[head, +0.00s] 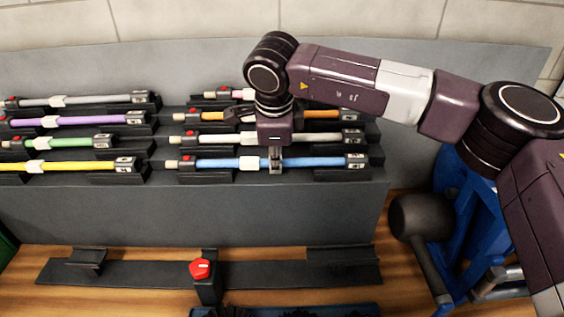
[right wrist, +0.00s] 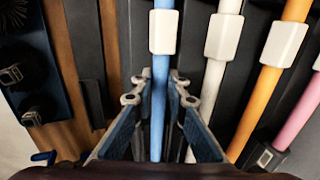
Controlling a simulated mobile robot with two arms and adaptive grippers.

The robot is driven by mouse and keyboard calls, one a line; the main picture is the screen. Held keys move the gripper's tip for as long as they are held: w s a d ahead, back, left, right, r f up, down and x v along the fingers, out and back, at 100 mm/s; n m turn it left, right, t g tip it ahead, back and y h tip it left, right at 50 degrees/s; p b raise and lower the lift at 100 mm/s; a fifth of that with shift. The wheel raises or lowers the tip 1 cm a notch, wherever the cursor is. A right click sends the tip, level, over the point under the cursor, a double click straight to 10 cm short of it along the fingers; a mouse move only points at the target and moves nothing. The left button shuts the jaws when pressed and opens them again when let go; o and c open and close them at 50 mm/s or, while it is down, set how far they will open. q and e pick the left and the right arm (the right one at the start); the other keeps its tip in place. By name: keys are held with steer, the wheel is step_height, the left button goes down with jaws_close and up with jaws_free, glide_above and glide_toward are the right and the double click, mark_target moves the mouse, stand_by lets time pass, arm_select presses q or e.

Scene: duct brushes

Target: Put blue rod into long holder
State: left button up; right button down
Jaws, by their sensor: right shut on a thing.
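The blue rod (head: 320,162) lies level in its supports on the front row of the grey stepped rack, at the right. It has a white collar, a pale tip at the left and a white label at the right. My right gripper (head: 276,160) reaches down from above and is shut on the blue rod, just right of the collar. In the right wrist view the fingers (right wrist: 160,88) stand on either side of the blue rod (right wrist: 159,75). The long holder (head: 145,274) is a low black bar on the wooden surface in front, with end cradles and a red knob. My left gripper is out of view.
The grey rack (head: 150,215) bears several other rods, with a white rod (head: 320,138) and an orange rod (head: 318,115) close behind. A blue tray (head: 355,310) with dark items is at the front edge. A dark mallet-like tool (head: 420,220) and blue stand are right.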

steer(key=shift+r, duration=0.1)
steer(key=shift+r+p, duration=1.5)
steer(key=shift+r, duration=1.45)
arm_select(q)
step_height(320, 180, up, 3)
arm_select(e)
steer(key=shift+f, duration=0.15)
